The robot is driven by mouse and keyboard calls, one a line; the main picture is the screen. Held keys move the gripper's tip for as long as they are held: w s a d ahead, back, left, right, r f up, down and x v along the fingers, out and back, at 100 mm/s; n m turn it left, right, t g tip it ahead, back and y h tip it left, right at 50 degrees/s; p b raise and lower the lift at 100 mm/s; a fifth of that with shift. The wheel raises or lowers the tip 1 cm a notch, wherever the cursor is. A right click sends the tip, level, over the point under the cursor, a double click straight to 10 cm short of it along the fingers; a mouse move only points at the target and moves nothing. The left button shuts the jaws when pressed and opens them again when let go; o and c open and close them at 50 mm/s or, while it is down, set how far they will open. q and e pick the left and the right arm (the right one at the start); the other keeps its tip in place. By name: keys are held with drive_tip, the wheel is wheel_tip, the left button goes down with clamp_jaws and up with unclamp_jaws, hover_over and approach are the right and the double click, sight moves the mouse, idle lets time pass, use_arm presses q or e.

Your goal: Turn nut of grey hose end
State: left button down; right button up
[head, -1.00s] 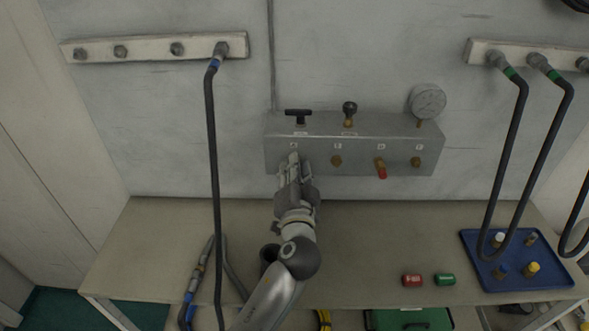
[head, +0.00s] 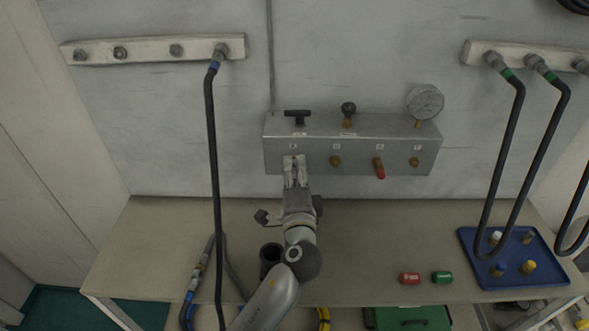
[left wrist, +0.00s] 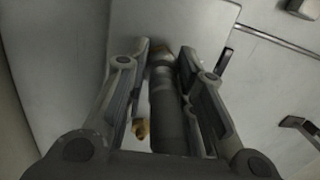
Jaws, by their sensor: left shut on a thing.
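A metal air panel (head: 350,150) with a row of ports along its front is mounted on the wall. My left gripper (head: 294,165) is at the leftmost port, below the black T-handle (head: 297,115). My left gripper is shut on this hose end. The fingers hide the exact contact at the nut. My right gripper is not in view.
A gauge (head: 425,102) and a red-tipped fitting (head: 379,169) are on the panel's right. A black hose (head: 212,170) hangs left of my arm. The bench (head: 370,240) bears red (head: 409,278) and green (head: 442,277) pieces and a blue tray (head: 473,262).

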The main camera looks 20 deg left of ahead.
use_arm(q)
drive_tip(key=shift+s+d+f, duration=0.1)
drive_tip(key=shift+f, duration=0.3)
drive_tip(key=c, duration=1.6)
unclamp_jaws()
drive_tip(key=shift+c, duration=0.2)
drive_tip(key=o, duration=0.4)
drive_tip(key=shift+s+r, duration=0.1)
drive_tip(key=shift+r, duration=0.05)
drive_tip(key=shift+o, duration=0.2)
drive_tip(key=shift+r, duration=0.1)
drive_tip(key=v, duration=1.2)
